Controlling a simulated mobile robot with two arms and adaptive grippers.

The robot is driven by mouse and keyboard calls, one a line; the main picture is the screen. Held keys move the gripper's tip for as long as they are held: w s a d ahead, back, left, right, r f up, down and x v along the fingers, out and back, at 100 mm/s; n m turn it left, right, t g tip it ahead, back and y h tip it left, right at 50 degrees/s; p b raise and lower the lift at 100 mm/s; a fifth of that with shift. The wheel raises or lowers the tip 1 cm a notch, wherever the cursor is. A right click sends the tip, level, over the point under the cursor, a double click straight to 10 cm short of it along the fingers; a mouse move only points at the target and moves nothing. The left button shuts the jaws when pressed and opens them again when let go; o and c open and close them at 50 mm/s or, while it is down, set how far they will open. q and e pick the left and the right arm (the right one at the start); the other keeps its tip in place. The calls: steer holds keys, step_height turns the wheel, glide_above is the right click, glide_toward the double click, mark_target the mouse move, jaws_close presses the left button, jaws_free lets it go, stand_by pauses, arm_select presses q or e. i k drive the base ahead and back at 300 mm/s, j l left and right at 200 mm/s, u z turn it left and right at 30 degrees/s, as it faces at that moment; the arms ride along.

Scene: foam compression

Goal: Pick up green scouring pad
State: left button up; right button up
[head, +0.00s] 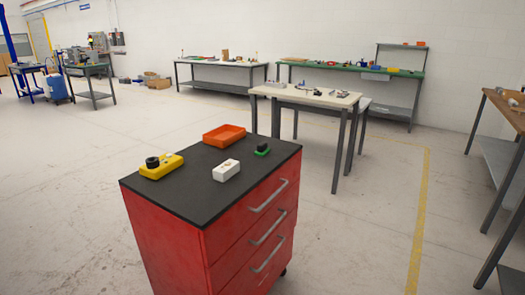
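A small flat green piece (262,152) lies on the black top of a red drawer cabinet (184,205), near its back right edge. A small black block (262,147) sits on it and hides part of it. It may be the green scouring pad, but it is too small to tell. Neither of my grippers is in view.
The cabinet top also holds an orange tray (224,135), a white block (226,170) and a yellow block with a black round part (161,167). A cream-topped table (306,97) with small items stands behind. A wooden-topped bench (506,108) is at the right. Floor left is open.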

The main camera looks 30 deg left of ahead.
mark_target(261, 149)
steer(key=u, duration=0.45)
steer(key=i+l+u, duration=0.1)
steer(key=i+u, duration=0.25)
steer(key=i+l+u, duration=0.1)
steer(key=u, duration=0.25)
steer(key=i+l+u, duration=0.2)
steer(key=u, duration=0.15)
steer(key=l, duration=0.1)
